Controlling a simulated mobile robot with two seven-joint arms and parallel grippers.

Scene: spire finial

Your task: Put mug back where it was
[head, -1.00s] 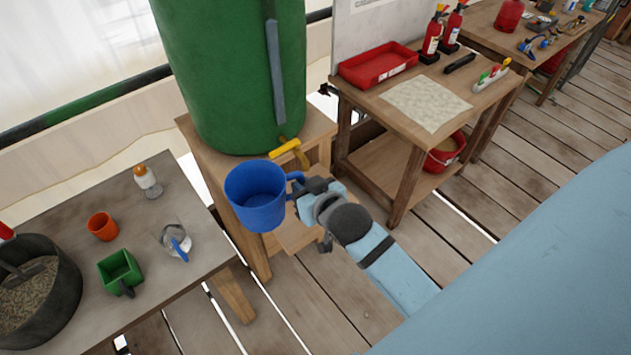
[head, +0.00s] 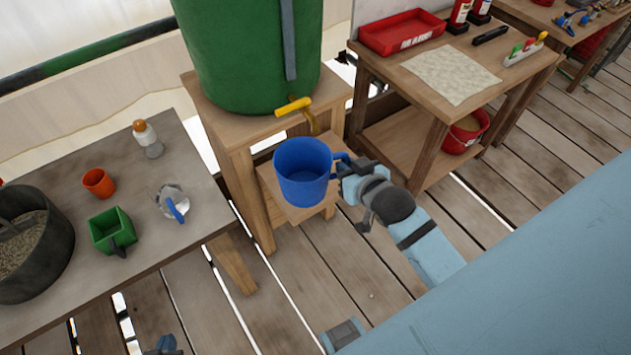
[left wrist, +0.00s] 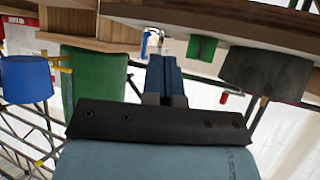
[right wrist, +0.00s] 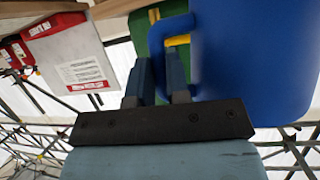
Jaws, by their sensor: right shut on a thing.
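The blue mug (head: 303,178) is upright, its open top facing up, in front of the green barrel's wooden stand. My right gripper (head: 350,168) is shut on its handle from the right. In the right wrist view the mug (right wrist: 255,60) fills the upper right, its handle between the fingers (right wrist: 162,75). In the head view the mug overlaps the stand's low shelf (head: 272,188); I cannot tell whether it touches. My left gripper (head: 165,346) shows at the bottom edge; in the left wrist view its fingers (left wrist: 165,75) are together and empty.
The green barrel (head: 240,60) has a yellow tap (head: 295,107) above and behind the mug. The left table (head: 150,235) holds an orange cup (head: 98,183), a green scoop (head: 112,232), a clear jug (head: 172,202), a bottle (head: 148,140) and a dark tub (head: 30,270). A workbench (head: 400,75) stands right.

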